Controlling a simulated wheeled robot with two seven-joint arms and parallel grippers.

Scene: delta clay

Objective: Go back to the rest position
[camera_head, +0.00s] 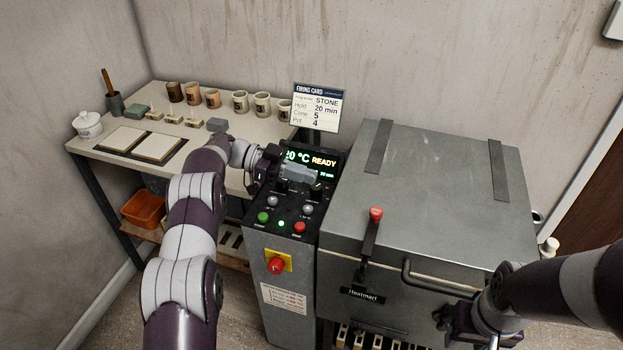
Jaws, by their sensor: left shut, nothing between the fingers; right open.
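My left arm reaches up from the bottom, and my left gripper (303,184) is shut and empty in front of the control panel (262,232). It covers part of the panel's display (322,161), which reads "20 °C READY". My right arm comes in from the right. My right gripper (452,322) is open, low in front of the grey kiln (430,215), close to the end of its bar handle (425,279). I cannot tell whether it touches the handle. The kiln's lid is down.
A red-knobbed lever (375,213) stands up at the kiln's front. A red stop button (277,265) sits on the panel's front. A workbench (80,146) at the left holds several cups, a lidded jar (88,124) and tiles. A firing card (319,107) stands behind the panel.

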